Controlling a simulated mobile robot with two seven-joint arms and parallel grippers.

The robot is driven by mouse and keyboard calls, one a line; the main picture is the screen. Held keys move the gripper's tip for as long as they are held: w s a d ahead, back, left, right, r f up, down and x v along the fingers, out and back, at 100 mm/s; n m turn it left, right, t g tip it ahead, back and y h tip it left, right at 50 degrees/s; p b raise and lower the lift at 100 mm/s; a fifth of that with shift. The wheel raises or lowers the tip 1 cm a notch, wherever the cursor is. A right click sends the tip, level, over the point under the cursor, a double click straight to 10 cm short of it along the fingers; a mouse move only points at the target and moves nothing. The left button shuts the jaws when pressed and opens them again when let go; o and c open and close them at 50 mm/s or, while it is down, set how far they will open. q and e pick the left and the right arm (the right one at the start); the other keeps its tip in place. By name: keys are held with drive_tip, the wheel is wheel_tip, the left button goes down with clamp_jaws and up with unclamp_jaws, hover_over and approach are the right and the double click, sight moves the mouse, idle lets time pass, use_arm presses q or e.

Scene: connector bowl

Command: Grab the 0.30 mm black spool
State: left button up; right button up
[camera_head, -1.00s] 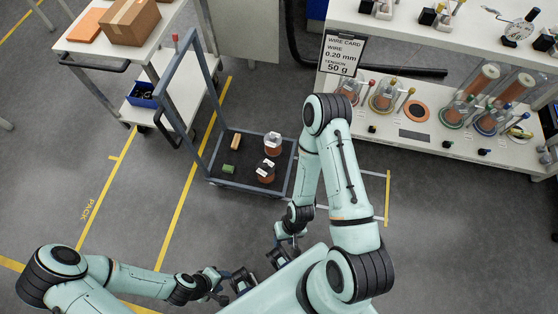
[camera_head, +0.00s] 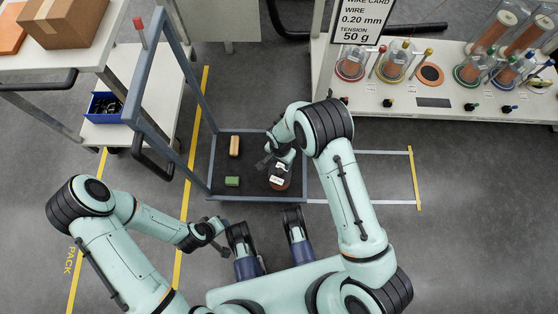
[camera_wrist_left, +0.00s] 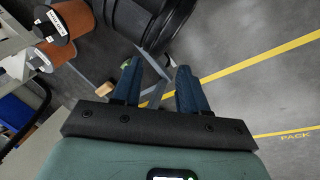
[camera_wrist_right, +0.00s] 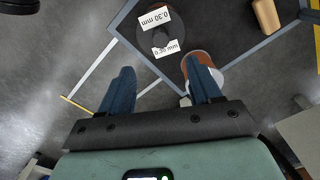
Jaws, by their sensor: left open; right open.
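The black 0.30 mm spool (camera_wrist_right: 160,47) stands on the cart in the right wrist view, with white labels on its dark top. A second copper spool with a pale rim (camera_wrist_right: 203,70) is partly hidden behind the right-hand finger. My left gripper (camera_wrist_left: 158,66) is open and empty; in the head view it hangs left of the cart's front.
A white shelf with a blue bin (camera_head: 104,107) stands left, the wire station (camera_head: 440,115) at the back right. Floor right of the cart is clear.

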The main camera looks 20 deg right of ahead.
sight(279, 170)
wheel_tip(279, 170, down, 8)
drive_tip(key=shift+b, duration=1.05)
wheel_tip(279, 170, down, 5)
drive_tip(key=shift+f+b, duration=0.1)
drive_tip(key=shift+b, duration=0.9)
use_arm(q)
wheel_tip(279, 170, down, 6)
drive_tip(key=a, duration=0.2)
drive_tip(key=shift+s+a, duration=0.15)
drive_tip(key=shift+s, duration=0.3)
use_arm(e)
clamp_jaws()
drive_tip(key=shift+w, duration=0.15)
